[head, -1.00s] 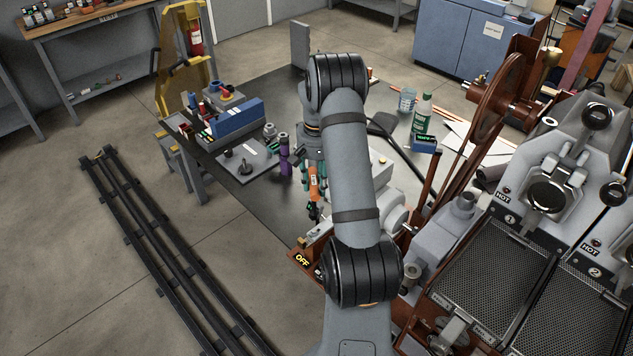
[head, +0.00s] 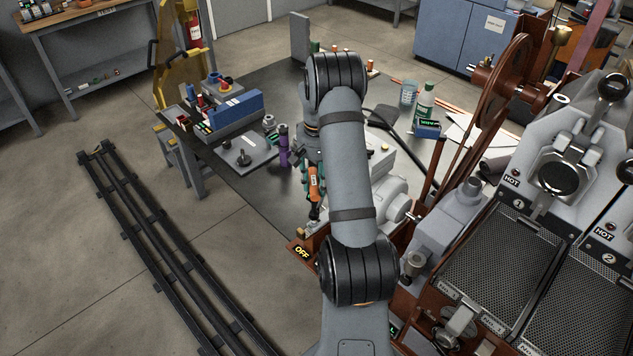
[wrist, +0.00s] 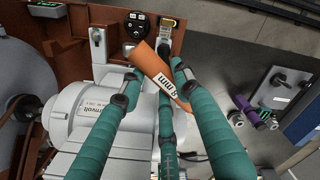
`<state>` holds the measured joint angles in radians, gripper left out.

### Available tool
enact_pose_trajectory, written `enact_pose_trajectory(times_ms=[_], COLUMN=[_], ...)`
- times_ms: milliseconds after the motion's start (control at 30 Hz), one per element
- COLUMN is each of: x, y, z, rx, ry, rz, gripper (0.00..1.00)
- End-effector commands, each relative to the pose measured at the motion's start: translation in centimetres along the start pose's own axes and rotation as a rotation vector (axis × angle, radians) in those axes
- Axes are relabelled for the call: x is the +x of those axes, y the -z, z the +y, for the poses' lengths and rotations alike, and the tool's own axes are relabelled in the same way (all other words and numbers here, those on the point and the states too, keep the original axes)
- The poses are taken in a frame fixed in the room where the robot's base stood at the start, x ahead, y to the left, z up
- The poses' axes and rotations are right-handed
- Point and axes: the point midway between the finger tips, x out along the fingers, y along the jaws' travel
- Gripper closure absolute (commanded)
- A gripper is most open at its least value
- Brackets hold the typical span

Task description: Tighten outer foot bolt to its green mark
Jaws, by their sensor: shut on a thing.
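My gripper (wrist: 156,74), with teal-wrapped fingers, is shut on an orange tool (wrist: 160,72) labelled "8 mm". In the wrist view the tool slants from upper left to lower right across the fingertips. In the head view the orange tool (head: 314,186) hangs below my wrist, above the near left corner of the reddish-brown machine base (head: 290,247). A small brass-coloured fitting (wrist: 170,22) shows at the base's corner, just beyond the fingertips. I cannot make out the foot bolt or its green mark clearly, nor whether the tool touches anything.
A grey motor housing (wrist: 92,112) stands close left of the fingers in the wrist view.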

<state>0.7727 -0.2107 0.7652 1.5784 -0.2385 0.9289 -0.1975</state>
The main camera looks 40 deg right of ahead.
Motion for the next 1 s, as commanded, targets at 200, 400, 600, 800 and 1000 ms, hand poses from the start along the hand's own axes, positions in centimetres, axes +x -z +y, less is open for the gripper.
enact_pose_trajectory(times_ms=[200, 400, 600, 800, 1000], x=[-0.1, 0.0, 0.5, 1.0, 1.5], y=[0.0, 0.0, 0.0, 0.0, 0.0], z=[0.0, 0.0, 0.0, 0.0, 0.0], rx=[0.0, 0.0, 0.0, 0.0, 0.001], ry=[0.0, 0.0, 0.0, 0.0, 0.0], rz=[0.001, 0.001, 0.001, 0.001, 0.001], gripper=[1.0, 1.0, 1.0, 1.0, 1.0])
